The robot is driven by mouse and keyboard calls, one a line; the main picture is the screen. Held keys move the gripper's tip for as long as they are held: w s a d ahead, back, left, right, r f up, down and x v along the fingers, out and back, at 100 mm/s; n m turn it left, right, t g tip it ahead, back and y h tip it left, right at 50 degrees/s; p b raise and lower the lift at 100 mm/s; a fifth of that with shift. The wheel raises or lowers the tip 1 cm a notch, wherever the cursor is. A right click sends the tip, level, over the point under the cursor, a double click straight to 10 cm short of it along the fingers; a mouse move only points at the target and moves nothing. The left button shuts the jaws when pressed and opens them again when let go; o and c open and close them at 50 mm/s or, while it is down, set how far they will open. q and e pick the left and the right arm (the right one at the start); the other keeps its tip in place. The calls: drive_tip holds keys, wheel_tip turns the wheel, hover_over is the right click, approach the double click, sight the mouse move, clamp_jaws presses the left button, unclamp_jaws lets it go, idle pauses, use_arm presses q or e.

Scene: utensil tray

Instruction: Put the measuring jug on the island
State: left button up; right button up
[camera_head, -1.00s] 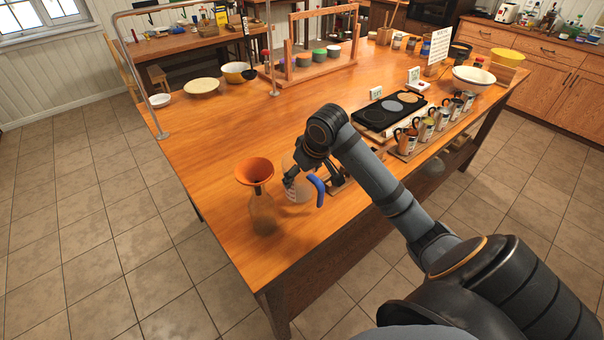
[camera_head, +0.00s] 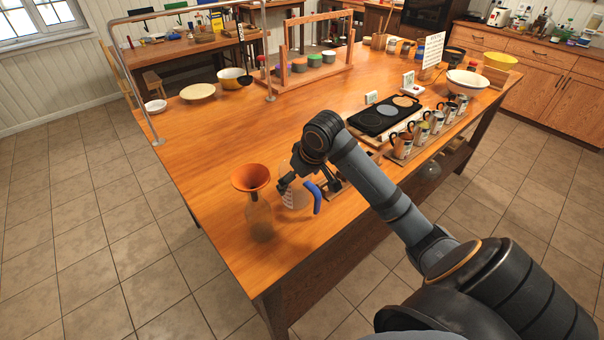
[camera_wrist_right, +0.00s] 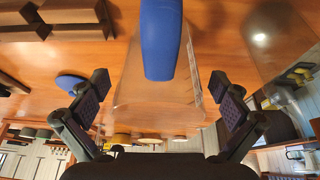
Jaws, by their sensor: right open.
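The measuring jug (camera_head: 295,197) is clear with a blue handle (camera_head: 316,199) and stands upright on the wooden island (camera_head: 215,140), near its front edge. My right gripper (camera_head: 308,180) is at the jug, close to its handle, and partly hides it. In the right wrist view my right gripper (camera_wrist_right: 160,95) is open, with the jug (camera_wrist_right: 135,85) and its blue handle (camera_wrist_right: 158,40) between the spread fingers. Gaps show on both sides, so the fingers look clear of the jug. My left gripper is not in view.
A glass bottle (camera_head: 260,217) with an orange funnel (camera_head: 250,177) stands just left of the jug. Several mugs (camera_head: 422,132) and a black tray (camera_head: 385,114) lie to the right. A wooden rack (camera_head: 315,65) stands behind. The island's middle left is clear.

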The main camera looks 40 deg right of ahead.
drive_tip(key=v, duration=1.1)
drive_tip(key=shift+s+r, duration=0.1)
drive_tip(key=shift+r, duration=0.2)
